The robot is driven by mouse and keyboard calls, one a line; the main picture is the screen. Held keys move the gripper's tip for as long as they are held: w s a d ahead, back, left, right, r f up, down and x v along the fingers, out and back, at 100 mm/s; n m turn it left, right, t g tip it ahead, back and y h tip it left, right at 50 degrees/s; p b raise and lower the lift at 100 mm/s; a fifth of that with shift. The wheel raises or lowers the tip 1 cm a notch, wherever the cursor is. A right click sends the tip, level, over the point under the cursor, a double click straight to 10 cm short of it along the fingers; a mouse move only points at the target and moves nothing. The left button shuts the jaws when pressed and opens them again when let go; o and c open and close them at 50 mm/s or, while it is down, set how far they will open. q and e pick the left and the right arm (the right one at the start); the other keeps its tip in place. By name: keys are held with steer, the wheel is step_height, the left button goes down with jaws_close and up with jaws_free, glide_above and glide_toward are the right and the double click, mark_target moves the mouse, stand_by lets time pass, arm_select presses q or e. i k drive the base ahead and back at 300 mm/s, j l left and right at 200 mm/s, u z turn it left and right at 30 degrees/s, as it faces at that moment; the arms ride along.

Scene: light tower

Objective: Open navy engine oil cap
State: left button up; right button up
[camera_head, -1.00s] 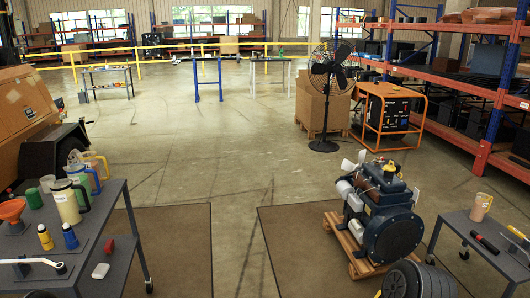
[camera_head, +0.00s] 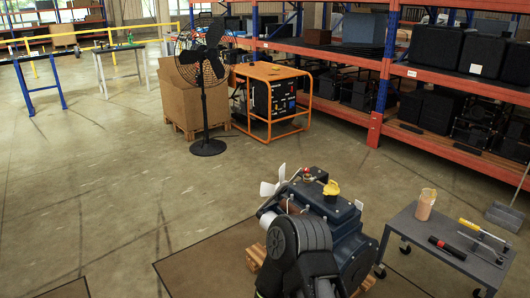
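The navy engine (camera_head: 350,246) sits on a wooden pallet (camera_head: 254,256) at the lower middle of the head view. A yellow cap (camera_head: 331,187) shows on its top and appears seated there. A white fan (camera_head: 273,182) is on its left end. My dark, ribbed arm link (camera_head: 305,240) stands in front of the engine and hides much of its near left side. Neither gripper is in view.
A grey cart (camera_head: 425,238) to the right of the engine holds a beaker (camera_head: 425,204), a red-and-black tool (camera_head: 446,248) and a yellow-handled screwdriver (camera_head: 472,225). A pedestal fan (camera_head: 203,80) and an orange-framed generator (camera_head: 270,100) stand behind.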

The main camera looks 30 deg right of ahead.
mark_target(330, 190)
steer(key=i+l+z, duration=0.2)
steer(key=i+z, duration=0.15)
steer(key=i, duration=0.2)
steer(key=i+l+z, duration=0.1)
steer(key=i+z, duration=0.25)
steer(key=i, duration=0.2)
steer(key=i+j+z, duration=0.1)
steer(key=i+z, duration=0.25)
steer(key=i, duration=0.2)
steer(key=i+l, duration=0.2)
steer(key=i, duration=0.2)
